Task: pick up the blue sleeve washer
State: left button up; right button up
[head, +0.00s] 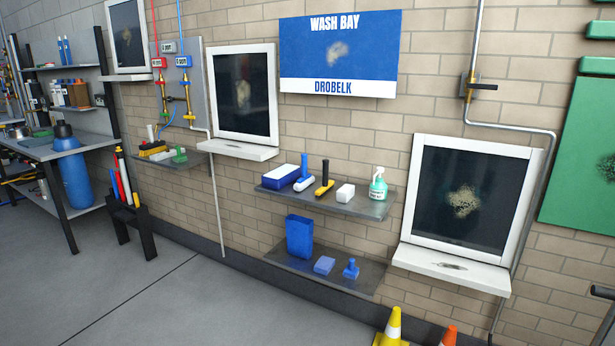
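A tool with a blue upright handle and a pale sleeve head (304,184), which looks like the blue sleeve washer, rests on the upper grey wall shelf (350,208). It stands between a blue-and-white box (280,178) on its left and a yellow-and-black squeegee-like tool (325,187) on its right. Its handle points up, and its head lies along the shelf. Neither of my grippers is in view.
The same shelf holds a white block (345,193) and a spray bottle (378,185). A lower shelf (290,268) holds blue items. Framed dark panes (470,195) flank the shelves. Cones (393,325) stand at the bottom right. The floor (190,300) is clear at left front.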

aim_at(306, 179)
jog(key=i+j+z, duration=0.15)
jog(key=i, duration=0.35)
jog(key=i+j+z, duration=0.2)
jog(key=i, duration=0.3)
jog(key=i+j+z, duration=0.15)
jog(key=i+j, duration=0.15)
jog(key=i, duration=0.2)
